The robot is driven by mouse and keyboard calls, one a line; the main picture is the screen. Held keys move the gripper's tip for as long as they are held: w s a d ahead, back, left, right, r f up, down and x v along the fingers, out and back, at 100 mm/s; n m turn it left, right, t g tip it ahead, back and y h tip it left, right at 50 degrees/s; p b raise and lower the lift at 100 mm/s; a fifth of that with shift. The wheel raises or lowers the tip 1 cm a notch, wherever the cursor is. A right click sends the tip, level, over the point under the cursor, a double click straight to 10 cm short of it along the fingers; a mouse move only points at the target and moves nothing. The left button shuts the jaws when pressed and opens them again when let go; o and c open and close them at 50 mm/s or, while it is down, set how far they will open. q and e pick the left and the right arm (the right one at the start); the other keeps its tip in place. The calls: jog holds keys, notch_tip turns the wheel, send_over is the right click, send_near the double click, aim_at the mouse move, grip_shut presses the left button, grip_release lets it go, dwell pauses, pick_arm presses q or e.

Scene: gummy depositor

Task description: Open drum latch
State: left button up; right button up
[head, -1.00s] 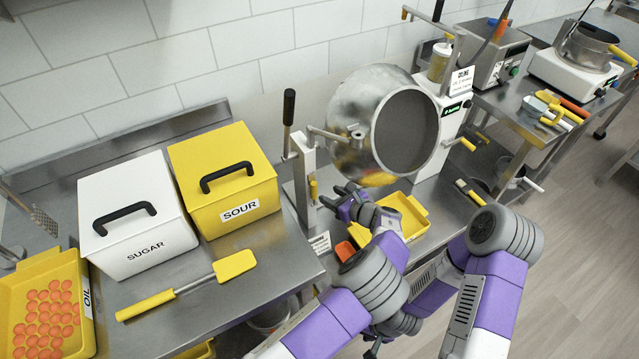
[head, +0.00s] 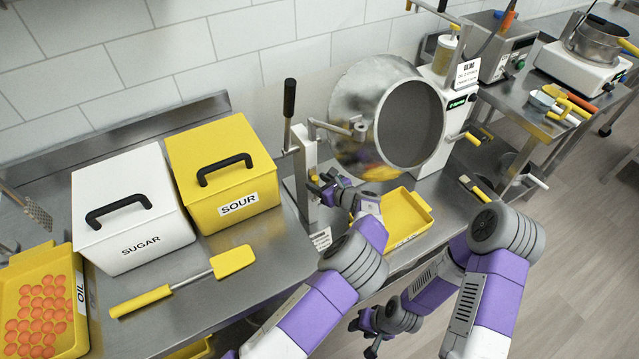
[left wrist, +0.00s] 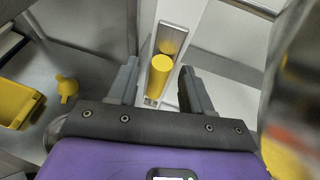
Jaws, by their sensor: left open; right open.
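The metal drum (head: 352,98) hangs on its side above the steel table, its round open mouth facing right and toward me. A grey upright post (head: 303,168) with a black-topped lever stands at its left. In the left wrist view a yellow latch knob (left wrist: 161,70) sits in a metal slot on the post. My left gripper (head: 322,186) is at the post below the drum. In the left wrist view its open fingers (left wrist: 158,88) are on either side of the knob, with a gap visible at each side. My right gripper (head: 368,330) is open, low in front of the table.
A yellow tray (head: 428,213) lies below the drum, right of my left gripper. The yellow SOUR bin (head: 222,170), white SUGAR bin (head: 128,208) and yellow spatula (head: 233,262) are at the left. A yellow-gripped crank (head: 462,137) sticks out at the drum's right.

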pick_arm(q)
grip_shut()
jog(key=shift+s, duration=0.1)
jog(key=s+d+f+n+t+y+b, duration=0.1)
jog(key=s+d+f+t+y+b, duration=0.2)
jog(key=b, duration=0.6)
jog(key=shift+s+d+f+t+y, duration=0.15)
jog(key=shift+s+f+t+y, duration=0.05)
jog(key=shift+s+t+y, duration=0.75)
grip_release()
jog(key=shift+d+b, duration=0.1)
jog(key=shift+b, duration=0.2)
